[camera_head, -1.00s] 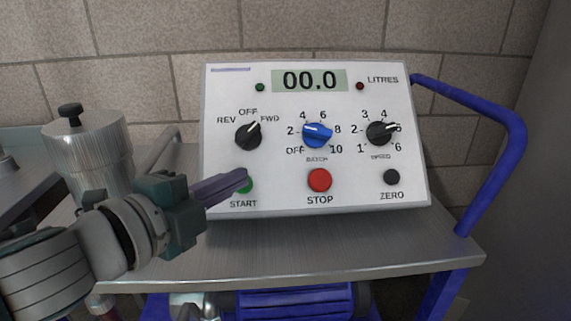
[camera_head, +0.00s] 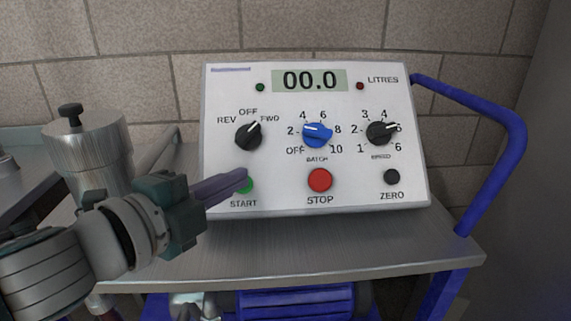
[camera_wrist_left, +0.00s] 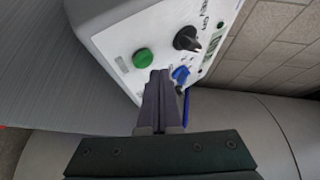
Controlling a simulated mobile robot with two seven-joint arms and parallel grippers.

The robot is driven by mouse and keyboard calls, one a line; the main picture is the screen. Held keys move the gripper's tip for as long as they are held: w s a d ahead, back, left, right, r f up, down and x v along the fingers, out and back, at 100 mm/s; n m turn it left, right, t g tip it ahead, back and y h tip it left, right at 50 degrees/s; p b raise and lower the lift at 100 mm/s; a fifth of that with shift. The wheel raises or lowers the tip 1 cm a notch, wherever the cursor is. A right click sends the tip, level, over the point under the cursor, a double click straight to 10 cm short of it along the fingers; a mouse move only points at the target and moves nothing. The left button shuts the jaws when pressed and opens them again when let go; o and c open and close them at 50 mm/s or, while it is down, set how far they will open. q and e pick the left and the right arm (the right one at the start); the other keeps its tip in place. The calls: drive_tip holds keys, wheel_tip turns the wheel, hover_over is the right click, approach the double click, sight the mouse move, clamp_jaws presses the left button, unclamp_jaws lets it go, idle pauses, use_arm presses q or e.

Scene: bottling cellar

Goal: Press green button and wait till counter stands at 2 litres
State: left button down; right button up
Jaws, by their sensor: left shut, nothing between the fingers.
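The white control box (camera_head: 220,95) stands on a metal trolley top. Its counter (camera_head: 309,81) reads 00.0 LITRES. The green START button (camera_head: 248,185) is at lower left, partly hidden in the head view by my left gripper (camera_head: 242,179). The gripper is shut and empty, its fingertips in front of the button. In the left wrist view the green button (camera_wrist_left: 144,58) shows whole beside the fingertips (camera_wrist_left: 160,74); I see no contact there. The red STOP button (camera_head: 320,180) is to the right. My right gripper is out of view.
The black selector (camera_head: 248,137) points toward FWD, the blue batch knob (camera_head: 317,135) toward 2, the black speed knob (camera_head: 381,133) toward 5. A black ZERO button (camera_head: 391,177) is at right. A metal canister (camera_head: 88,150) stands left; a blue handle (camera_head: 517,140) rises right.

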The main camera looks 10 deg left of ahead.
use_arm(q)
drive_tip(key=shift+w+f+b, duration=0.3)
drive_tip(key=shift+w+a+f+b, duration=0.2)
drive_tip(key=shift+w+f+b, duration=0.15)
drive_tip(key=shift+b, duration=0.05)
idle(0.9)
idle(0.3)
drive_tip(key=shift+s+d+r+p, duration=0.2)
drive_tip(key=shift+s+r+p, duration=0.45)
drive_tip(key=shift+p, duration=0.2)
